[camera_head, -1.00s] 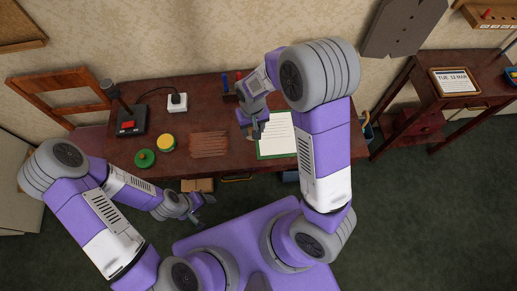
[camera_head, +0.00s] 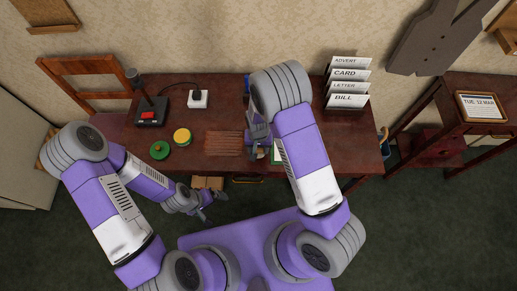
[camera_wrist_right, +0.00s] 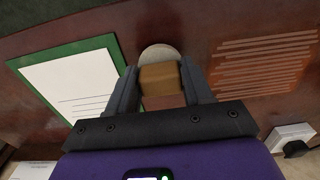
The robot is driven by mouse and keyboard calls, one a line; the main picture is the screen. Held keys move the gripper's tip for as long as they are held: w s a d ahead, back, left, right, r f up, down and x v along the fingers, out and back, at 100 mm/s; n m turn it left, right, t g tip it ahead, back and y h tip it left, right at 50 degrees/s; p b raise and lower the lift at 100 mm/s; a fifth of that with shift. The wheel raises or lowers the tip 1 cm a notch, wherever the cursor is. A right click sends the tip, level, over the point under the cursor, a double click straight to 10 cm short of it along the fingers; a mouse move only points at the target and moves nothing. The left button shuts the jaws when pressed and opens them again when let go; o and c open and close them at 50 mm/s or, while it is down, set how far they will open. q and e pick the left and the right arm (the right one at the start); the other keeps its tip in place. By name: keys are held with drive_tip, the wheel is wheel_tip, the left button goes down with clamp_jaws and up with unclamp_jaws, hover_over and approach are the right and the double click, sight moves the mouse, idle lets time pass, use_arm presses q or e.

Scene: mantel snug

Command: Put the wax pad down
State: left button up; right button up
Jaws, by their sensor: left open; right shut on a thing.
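My right gripper (camera_wrist_right: 162,92) is shut on the wax pad (camera_wrist_right: 160,78), a tan block with a pale grey rounded part beyond it in the right wrist view. The pad is between the fingers, over the dark red desk; I cannot tell whether it touches the top. In the head view the right gripper (camera_head: 252,143) is near the striped brown patch (camera_head: 223,143), and the arm hides the pad. The green-bordered sheet (camera_wrist_right: 75,85) lies left of the fingers in the wrist view. My left gripper (camera_head: 208,206) is open and empty in front of the desk.
A yellow round tin (camera_head: 182,136), a green round piece (camera_head: 159,150) and a black box with a red button (camera_head: 150,116) stand on the desk's left. A white plug block (camera_head: 198,98) is at the back. A labelled letter rack (camera_head: 347,88) stands back right.

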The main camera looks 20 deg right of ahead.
drive_tip(key=shift+w+f, duration=0.1)
drive_tip(key=shift+f, duration=0.35)
drive_tip(key=shift+f, duration=0.15)
drive_tip(key=o, duration=0.9)
drive_tip(key=shift+o, duration=0.2)
